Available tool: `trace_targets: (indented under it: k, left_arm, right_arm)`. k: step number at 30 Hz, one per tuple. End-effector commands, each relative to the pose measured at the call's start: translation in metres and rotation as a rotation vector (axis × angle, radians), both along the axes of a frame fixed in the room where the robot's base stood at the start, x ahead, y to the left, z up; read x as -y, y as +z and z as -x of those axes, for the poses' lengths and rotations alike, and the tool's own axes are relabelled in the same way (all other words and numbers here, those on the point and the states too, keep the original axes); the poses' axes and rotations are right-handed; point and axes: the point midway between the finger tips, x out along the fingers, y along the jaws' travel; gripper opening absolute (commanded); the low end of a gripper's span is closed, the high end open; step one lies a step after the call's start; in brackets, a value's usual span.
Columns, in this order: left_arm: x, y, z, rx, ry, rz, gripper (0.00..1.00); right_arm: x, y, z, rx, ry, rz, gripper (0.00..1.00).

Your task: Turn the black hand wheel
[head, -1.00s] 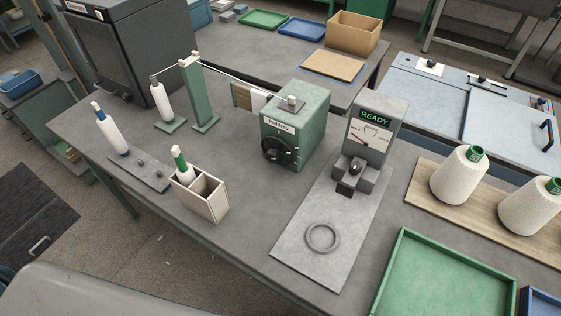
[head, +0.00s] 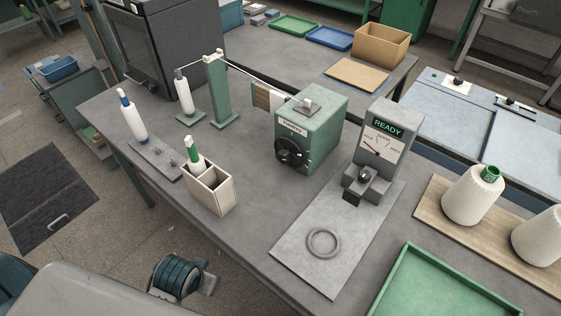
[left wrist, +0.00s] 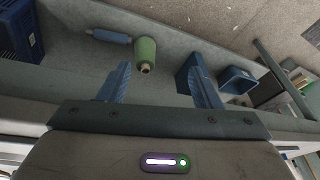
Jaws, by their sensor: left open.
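The black hand wheel (head: 290,152) is on the front face of the green winder box (head: 318,130), in the middle of the head view. It faces the near side of the grey table, and nothing touches it. Part of my arm shows at the bottom left of the head view, beyond the table's near edge and well away from the wheel. My left gripper (left wrist: 160,84) shows in the left wrist view with its two fingers wide apart and nothing between them. The wheel cannot be made out in that view. My right gripper is not in view.
A divided box (head: 208,189) with a green-topped spindle stands left of the winder. A gauge stand (head: 380,145) reading READY is to its right. A grey ring (head: 322,242) and a green tray (head: 440,295) are nearer. The tabletop before the wheel is clear.

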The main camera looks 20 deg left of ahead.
Motion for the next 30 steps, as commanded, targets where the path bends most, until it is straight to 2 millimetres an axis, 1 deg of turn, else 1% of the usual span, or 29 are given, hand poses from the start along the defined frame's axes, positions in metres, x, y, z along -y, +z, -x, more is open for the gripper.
trace_targets:
  k: [1,3,5,6,8,14,20,23,24,27,30]
  left_arm:
    - [0.001,0.013,0.001,0.01,-0.004,0.0,0.58]
    - [0.004,0.029,0.003,0.023,-0.014,0.001,0.58]
    - [0.008,0.045,0.0,0.049,-0.036,0.004,0.58]
    - [0.013,0.055,-0.007,0.084,-0.07,0.008,0.58]
    - [0.019,0.061,-0.02,0.13,-0.122,0.008,0.58]
    - [0.038,0.07,-0.069,0.298,-0.284,-0.013,0.58]
    - [0.06,0.083,-0.129,0.509,-0.447,-0.08,0.58]
    - [0.072,0.095,-0.163,0.637,-0.526,-0.143,0.58]
    - [0.076,0.101,-0.177,0.693,-0.555,-0.176,0.58]
    - [0.087,0.118,-0.209,0.818,-0.614,-0.267,0.58]
    - [0.094,0.131,-0.229,0.902,-0.646,-0.344,0.58]
  right_arm:
    - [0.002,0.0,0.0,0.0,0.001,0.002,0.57]
    - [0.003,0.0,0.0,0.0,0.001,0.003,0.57]
    - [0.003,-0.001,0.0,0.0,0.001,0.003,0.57]
    - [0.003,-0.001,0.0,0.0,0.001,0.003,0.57]
    - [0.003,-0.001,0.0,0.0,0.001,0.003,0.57]
    - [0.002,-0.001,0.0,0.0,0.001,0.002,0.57]
    - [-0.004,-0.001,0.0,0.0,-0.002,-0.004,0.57]
    - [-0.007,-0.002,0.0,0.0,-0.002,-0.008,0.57]
    - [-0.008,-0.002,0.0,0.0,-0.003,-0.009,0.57]
    - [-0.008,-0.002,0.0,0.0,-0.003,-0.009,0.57]
    - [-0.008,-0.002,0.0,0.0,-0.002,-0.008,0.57]
